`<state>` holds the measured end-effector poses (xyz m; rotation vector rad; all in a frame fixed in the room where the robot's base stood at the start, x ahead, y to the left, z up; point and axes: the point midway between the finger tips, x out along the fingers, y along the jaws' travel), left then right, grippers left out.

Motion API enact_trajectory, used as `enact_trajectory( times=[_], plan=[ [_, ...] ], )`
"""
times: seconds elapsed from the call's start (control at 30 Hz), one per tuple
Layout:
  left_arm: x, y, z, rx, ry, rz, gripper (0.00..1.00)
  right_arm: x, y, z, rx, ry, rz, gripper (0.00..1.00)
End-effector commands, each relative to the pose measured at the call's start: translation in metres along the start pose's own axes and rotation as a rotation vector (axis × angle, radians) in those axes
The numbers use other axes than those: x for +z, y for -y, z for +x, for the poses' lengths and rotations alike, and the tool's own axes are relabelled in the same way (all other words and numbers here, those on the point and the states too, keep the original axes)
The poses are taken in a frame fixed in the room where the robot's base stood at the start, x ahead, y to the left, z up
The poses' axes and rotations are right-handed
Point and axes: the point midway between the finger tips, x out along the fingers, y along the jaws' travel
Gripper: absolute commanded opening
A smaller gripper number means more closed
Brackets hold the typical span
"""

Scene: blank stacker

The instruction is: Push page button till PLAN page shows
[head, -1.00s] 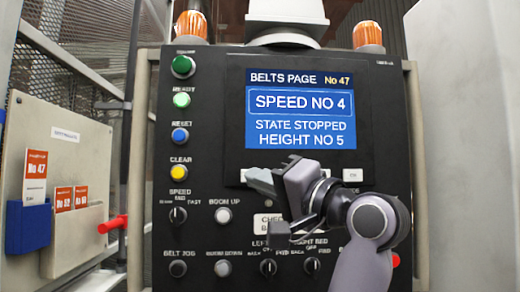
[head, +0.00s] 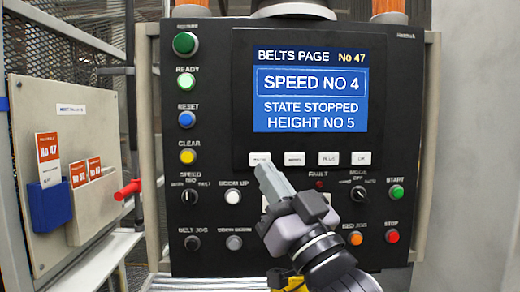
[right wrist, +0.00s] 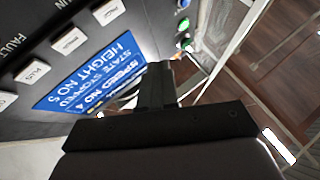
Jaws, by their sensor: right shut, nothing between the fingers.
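The black control panel (head: 215,60) has a blue screen (head: 310,90) reading BELTS PAGE No 47, SPEED NO 4, STATE STOPPED, HEIGHT NO 5. The white page button (head: 259,159) is leftmost in the row under the screen. My right gripper (head: 265,172) is shut and empty, its tip just below the page button in the head view. I cannot tell whether it touches. In the right wrist view the shut fingers (right wrist: 160,73) stand in front of the screen (right wrist: 95,78), with the page button (right wrist: 108,11) above left. My left gripper is not in view.
White minus (head: 294,159), plus (head: 328,159) and OK (head: 361,158) buttons lie right of the page button. Coloured buttons and knobs surround them. A board with a blue holder (head: 48,207) and orange cards stands at left, beside a red handle (head: 127,190).

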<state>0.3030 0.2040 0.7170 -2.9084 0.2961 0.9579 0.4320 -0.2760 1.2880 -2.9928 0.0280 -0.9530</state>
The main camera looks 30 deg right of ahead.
Motion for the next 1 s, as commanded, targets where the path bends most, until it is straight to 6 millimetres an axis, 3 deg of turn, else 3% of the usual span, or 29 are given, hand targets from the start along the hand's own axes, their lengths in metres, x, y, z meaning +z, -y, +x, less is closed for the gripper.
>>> enact_trajectory(
  times=[0.53,1.0],
  plan=[
    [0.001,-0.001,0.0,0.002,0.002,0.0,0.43,0.002,0.0,0.002,-0.009,-0.006,-0.018,0.0],
    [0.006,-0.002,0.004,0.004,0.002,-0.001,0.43,0.032,-0.031,0.045,-0.008,-0.005,-0.018,0.0]
  ],
)
